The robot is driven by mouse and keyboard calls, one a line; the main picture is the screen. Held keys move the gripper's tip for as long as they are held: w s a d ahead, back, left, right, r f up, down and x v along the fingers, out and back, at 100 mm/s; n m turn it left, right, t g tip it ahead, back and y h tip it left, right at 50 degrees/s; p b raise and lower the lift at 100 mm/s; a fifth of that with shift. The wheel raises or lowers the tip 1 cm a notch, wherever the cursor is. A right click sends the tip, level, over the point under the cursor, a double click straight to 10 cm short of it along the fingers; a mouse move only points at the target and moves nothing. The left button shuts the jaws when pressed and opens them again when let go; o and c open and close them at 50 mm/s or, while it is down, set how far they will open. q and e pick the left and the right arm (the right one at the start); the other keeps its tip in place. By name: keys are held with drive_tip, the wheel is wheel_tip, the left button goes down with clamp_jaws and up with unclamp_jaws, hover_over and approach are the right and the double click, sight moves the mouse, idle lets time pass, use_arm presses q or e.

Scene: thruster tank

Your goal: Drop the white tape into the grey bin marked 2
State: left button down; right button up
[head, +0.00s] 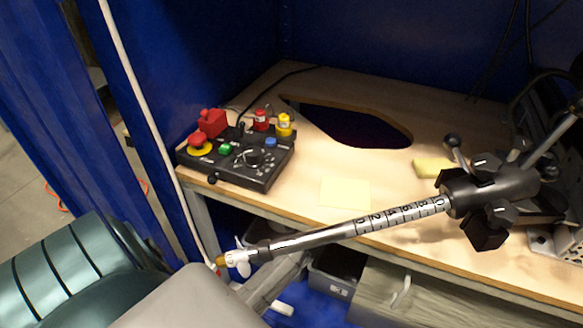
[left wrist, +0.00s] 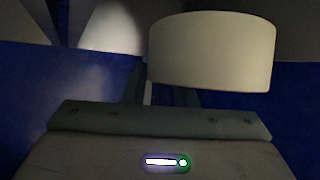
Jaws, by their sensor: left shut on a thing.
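The white tape (left wrist: 212,50) fills the upper right of the left wrist view, held out in front of my left gripper (left wrist: 150,92). In the head view my left gripper (head: 268,290) is low in front of the bench, partly hidden by my arm and the propeller rod. It is shut on the tape, a small white piece (head: 283,309) at its tip. A dark grey bin (head: 332,286) with a small label stands under the bench, just right of the gripper; I cannot read the label clearly. My right gripper is not in view.
A rod with a scale and a small propeller (head: 240,260) sticks out over the bench's front edge above my gripper. A black control box (head: 240,165) and a yellow sponge (head: 432,167) are on the wooden bench (head: 300,185). A grey drawer front (head: 410,298) is right of the bin.

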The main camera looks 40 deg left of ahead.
use_arm(q)
drive_tip(key=c, duration=1.1)
unclamp_jaws()
drive_tip(key=p+v, duration=0.2)
drive_tip(key=v, duration=0.9)
drive_tip(key=shift+p, duration=0.3)
